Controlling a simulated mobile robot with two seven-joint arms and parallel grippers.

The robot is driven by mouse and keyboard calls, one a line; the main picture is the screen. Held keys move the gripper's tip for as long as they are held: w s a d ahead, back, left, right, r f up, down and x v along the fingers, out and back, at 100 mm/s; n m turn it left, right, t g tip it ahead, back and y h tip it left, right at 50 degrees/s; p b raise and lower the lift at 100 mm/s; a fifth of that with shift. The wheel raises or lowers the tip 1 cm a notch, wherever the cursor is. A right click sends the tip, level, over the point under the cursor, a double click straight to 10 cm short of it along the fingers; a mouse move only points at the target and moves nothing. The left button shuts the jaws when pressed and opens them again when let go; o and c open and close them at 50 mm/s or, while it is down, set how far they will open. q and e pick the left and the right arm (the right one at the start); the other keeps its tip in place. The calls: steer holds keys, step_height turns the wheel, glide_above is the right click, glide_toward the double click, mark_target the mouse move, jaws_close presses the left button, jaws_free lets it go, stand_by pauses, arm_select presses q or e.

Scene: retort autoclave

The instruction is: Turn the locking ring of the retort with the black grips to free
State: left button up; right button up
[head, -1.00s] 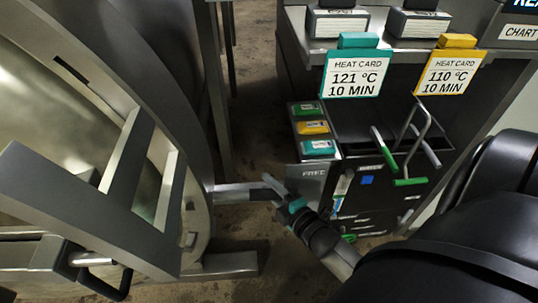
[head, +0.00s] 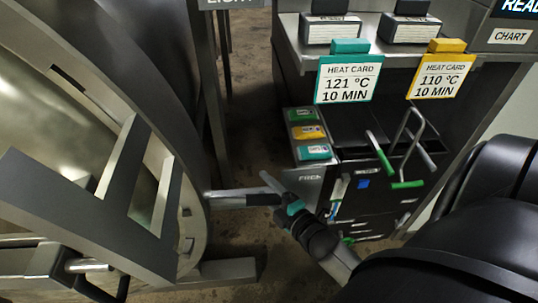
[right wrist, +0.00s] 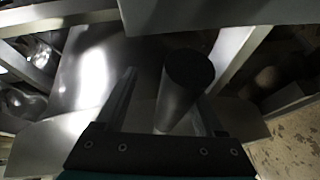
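The retort's large steel locking ring (head: 180,190) fills the left of the head view. A spoke with a dark grip (head: 262,199) sticks out to the right from its rim. My right gripper (head: 272,189) is at the outer end of this grip. In the right wrist view its two fingers (right wrist: 165,110) are apart, with a dark-ended round bar (right wrist: 183,85) between them and gaps on both sides. A black handle (head: 100,288) shows at the lower left; its far part is cut off. My left gripper is not in view.
A steel cabinet at the right carries a teal heat card (head: 348,80) and a yellow heat card (head: 443,77). A rack with green, yellow and teal blocks (head: 314,153) and green-handled rods (head: 405,184) are near my right arm. Some floor (head: 250,110) is clear between.

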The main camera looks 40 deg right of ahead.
steer(key=s+r+p, duration=0.2)
steer(key=s, duration=1.3)
steer(key=shift+a, duration=0.3)
steer(key=shift+f, duration=0.15)
step_height(320, 180, down, 14)
steer(key=s+a+m+g, duration=0.2)
steer(key=a+m+g, duration=0.1)
steer(key=m+g, duration=0.15)
steer(key=s+a+f+m+g, duration=0.3)
steer(key=s+f+m+g, duration=0.1)
steer(key=s+f, duration=0.5)
steer(key=s+a+f+m+g, duration=0.3)
steer(key=s+f+g, duration=0.4)
steer(key=f, duration=0.3)
steer(key=shift+s+m+y, duration=0.3)
steer(key=shift+s+m, duration=0.55)
